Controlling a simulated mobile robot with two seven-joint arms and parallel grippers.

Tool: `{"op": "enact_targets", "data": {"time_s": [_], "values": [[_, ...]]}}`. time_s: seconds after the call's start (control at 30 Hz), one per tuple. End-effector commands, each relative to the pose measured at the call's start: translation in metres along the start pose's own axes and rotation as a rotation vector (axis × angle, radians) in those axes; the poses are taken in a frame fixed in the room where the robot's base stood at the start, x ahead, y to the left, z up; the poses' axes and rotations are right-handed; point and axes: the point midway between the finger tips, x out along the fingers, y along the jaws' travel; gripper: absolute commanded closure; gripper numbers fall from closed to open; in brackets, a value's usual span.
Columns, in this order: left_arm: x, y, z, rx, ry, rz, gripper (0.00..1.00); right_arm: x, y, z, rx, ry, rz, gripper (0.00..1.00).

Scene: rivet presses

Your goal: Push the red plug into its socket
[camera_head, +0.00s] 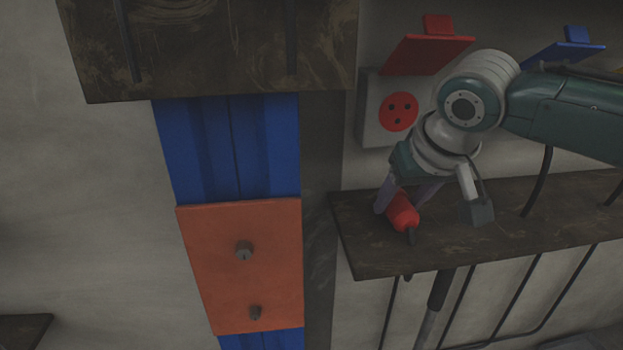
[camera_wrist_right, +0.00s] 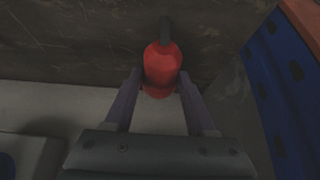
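The red plug (camera_head: 403,213), with a dark cable end, is at the left end of the brown shelf (camera_head: 350,236). My right gripper (camera_head: 404,200) has its fingers on both sides of the plug. In the right wrist view the plug (camera_wrist_right: 163,66) sits between the fingertips, which appear to touch its sides. I cannot tell whether the plug touches the shelf. The red round socket (camera_head: 398,111) with three dark holes is on a grey wall box (camera_head: 375,130), above the plug. Its red lid (camera_head: 427,53) is raised. My left gripper is not in view.
A blue lid (camera_head: 563,53) is raised behind my right arm. An orange panel (camera_head: 215,270) with two grey knobs is on the blue column at left. Dark cables and a dark-handled tool (camera_head: 438,290) hang below the shelf.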

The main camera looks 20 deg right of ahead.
Motion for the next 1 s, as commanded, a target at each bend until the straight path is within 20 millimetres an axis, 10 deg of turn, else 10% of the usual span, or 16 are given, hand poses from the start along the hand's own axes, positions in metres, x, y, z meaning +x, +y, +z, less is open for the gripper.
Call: {"op": "enact_targets", "data": {"time_s": [0.43,1.0], "values": [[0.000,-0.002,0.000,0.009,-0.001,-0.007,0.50,0.000,0.000,0.000,0.000,0.000,0.001,0.96],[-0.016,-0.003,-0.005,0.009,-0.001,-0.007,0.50,-0.029,0.000,-0.013,0.001,0.003,-0.001,0.97]]}}
